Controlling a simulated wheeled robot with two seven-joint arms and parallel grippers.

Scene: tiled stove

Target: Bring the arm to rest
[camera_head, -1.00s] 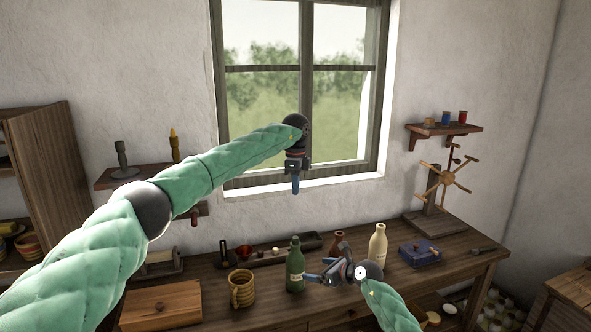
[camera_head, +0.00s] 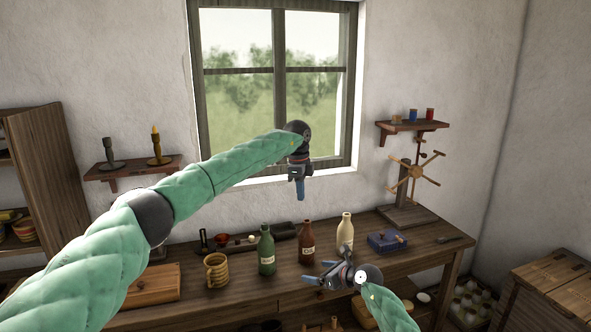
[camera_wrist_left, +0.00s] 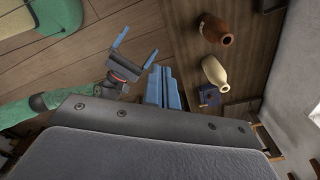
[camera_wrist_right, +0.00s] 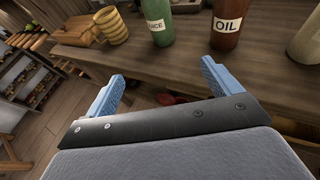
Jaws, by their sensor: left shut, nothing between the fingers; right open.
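My left arm reaches in from the left in the head view. Its gripper (camera_head: 300,192) hangs pointing down in front of the window, high above the table, shut and empty. Its blue fingers (camera_wrist_left: 164,88) lie together in the left wrist view. My right gripper (camera_head: 326,275) is low at the table's front edge, open and empty. Its fingers stand apart in the right wrist view (camera_wrist_right: 160,85), with nothing between them but table and floor. The right gripper also shows in the left wrist view (camera_wrist_left: 134,46), with spread fingers.
On the wooden table (camera_head: 415,262) stand a striped mug (camera_head: 216,271), a green bottle (camera_head: 267,252), a brown OIL bottle (camera_head: 307,243), a cream bottle (camera_head: 345,230) and a blue box (camera_head: 387,241). A wooden box (camera_head: 153,285) is at left. Wall shelves flank the window (camera_head: 275,95).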

